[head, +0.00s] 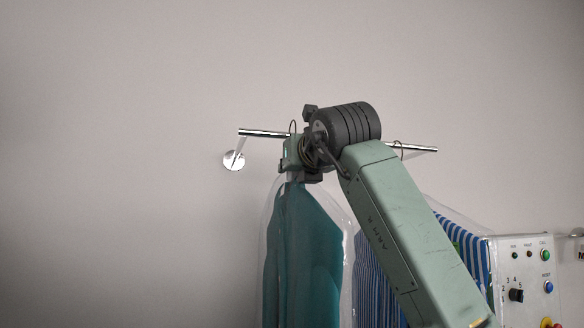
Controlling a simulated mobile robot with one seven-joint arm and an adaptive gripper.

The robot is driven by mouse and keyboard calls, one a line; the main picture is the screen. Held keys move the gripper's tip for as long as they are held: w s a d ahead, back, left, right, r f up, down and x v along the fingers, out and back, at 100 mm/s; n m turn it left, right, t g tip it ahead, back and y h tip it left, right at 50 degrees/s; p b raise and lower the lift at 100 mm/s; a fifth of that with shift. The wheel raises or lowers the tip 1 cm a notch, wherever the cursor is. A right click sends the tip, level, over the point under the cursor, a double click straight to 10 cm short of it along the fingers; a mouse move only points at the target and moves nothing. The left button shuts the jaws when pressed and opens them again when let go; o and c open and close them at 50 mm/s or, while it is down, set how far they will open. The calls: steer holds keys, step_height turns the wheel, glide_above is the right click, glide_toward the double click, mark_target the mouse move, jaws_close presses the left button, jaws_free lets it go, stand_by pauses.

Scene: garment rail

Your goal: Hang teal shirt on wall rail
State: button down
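The teal shirt (305,250), in a clear plastic cover, hangs upright below my gripper (302,176). The wall rail (262,133) is a shiny metal bar running left to right, with its middle hidden behind my wrist. A thin hook (292,127) shows at the rail just above the teal shirt and looks looped over the bar; whether it bears on the bar I cannot tell. My gripper is at the top of the shirt's cover, in front of the rail. Its fingers are mostly hidden, so their grip does not show.
A blue-and-white striped garment (372,285) in clear plastic hangs to the right, partly behind my arm. A second hook (397,149) is on the rail's right part. A white control box (520,275) with buttons stands at lower right. The wall left of the rail's round mount (233,161) is bare.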

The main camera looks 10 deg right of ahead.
steer(key=shift+f+b, duration=0.8)
steer(key=shift+f, duration=0.2)
steer(key=c, duration=1.4)
jaws_free()
steer(key=shift+c, duration=0.2)
steer(key=s, duration=1.2)
steer(key=shift+d, duration=0.2)
steer(key=shift+o, duration=1.2)
steer(key=shift+s, duration=0.1)
